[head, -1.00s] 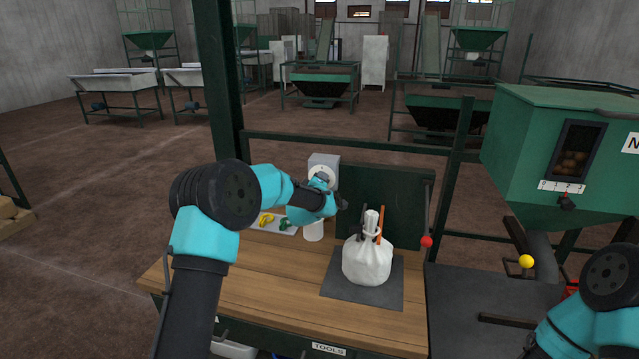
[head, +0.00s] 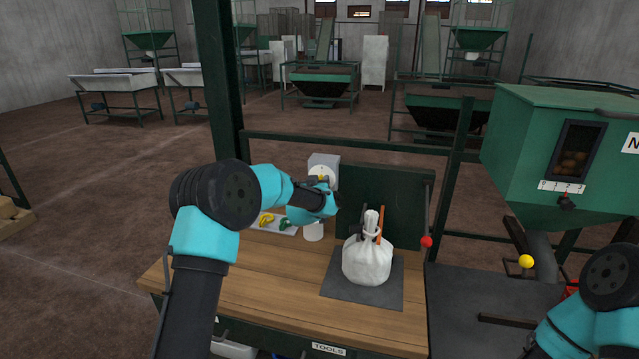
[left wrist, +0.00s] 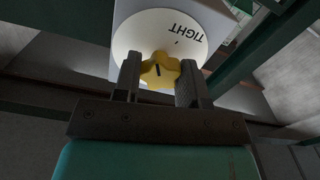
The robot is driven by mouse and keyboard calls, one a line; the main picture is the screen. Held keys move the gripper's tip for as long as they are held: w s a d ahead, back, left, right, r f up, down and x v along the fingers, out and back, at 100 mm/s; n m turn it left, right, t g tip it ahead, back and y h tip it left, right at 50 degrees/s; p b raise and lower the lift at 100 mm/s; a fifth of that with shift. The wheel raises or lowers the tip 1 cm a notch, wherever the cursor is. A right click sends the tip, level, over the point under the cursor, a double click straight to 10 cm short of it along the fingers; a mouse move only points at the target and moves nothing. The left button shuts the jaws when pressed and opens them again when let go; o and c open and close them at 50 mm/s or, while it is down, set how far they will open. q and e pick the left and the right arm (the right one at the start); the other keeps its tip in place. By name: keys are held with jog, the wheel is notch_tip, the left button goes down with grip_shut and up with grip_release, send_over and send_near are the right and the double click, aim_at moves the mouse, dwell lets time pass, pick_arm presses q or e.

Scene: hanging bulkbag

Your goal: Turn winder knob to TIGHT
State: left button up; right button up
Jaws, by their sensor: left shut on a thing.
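The winder knob (left wrist: 159,70) is a yellow lobed knob with a black pointer line, on a white round dial (left wrist: 140,35) marked TIGHT. The TIGHT lettering is to the upper right of the knob in the left wrist view, and the pointer line is near upright, not in line with the lettering. My left gripper (left wrist: 160,78) is shut on the knob, one finger on each side. In the head view the left gripper (head: 322,181) is at the grey winder box (head: 324,160) and covers part of the dial. My right gripper is out of view; only its arm shows at lower right.
A white tied bag (head: 367,262) stands on a dark mat (head: 338,291) on the wooden bench (head: 270,300). A green hopper (head: 520,150) is at right.

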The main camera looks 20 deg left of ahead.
pick_arm(q)
jog(key=m, duration=1.1)
jog(key=shift+m, duration=0.3)
dwell(0.3)
jog(key=o, duration=0.9)
jog(key=shift+s, duration=0.15)
jog(key=s, duration=1.7)
jog(key=shift+s+d, duration=0.1)
jog(key=shift+d, duration=0.05)
